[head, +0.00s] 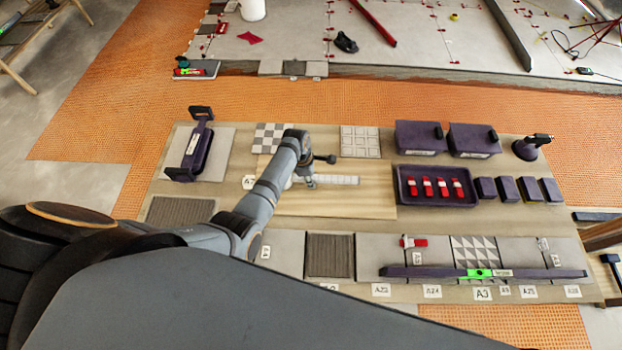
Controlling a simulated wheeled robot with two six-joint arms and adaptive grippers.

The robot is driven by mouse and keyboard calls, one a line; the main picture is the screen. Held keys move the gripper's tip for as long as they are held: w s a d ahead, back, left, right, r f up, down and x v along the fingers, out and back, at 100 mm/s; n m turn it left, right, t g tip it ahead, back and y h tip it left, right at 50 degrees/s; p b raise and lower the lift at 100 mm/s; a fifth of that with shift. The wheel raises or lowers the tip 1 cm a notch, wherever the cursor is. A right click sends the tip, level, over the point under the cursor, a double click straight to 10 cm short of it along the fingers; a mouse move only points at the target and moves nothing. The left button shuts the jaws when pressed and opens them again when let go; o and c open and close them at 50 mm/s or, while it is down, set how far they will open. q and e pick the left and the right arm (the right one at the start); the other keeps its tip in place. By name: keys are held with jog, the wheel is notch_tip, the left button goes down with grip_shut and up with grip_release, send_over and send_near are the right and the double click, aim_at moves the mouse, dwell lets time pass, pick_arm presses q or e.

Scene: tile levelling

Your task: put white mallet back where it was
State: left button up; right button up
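My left arm reaches from the lower left over the pale wooden board (358,202) in the middle of the bench. My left gripper (309,179) is low over this board, small and partly hidden by its own wrist, so its finger gap does not show clearly. A pale, straight, light-coloured piece (338,180) lies along the board at the gripper and sticks out to its right. It may be the white mallet or its handle, but its left end is hidden and I cannot tell whether the gripper holds it. My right gripper is out of view.
A purple tray (399,196) with several red pieces is right of the board, beside purple blocks (507,189) and boxes (420,137). A purple suction lifter (203,146) is at left. A long purple level (431,272) lies across the front tiles.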

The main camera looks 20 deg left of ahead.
pick_arm(q)
jog(key=o, duration=0.4)
jog(key=shift+o, duration=0.2)
jog(key=shift+r, duration=0.3)
notch_tip(320, 180, up, 12)
jog(key=a, duration=0.2)
jog(key=shift+s+a+f+p, duration=0.2)
jog(key=shift+s+p, duration=0.1)
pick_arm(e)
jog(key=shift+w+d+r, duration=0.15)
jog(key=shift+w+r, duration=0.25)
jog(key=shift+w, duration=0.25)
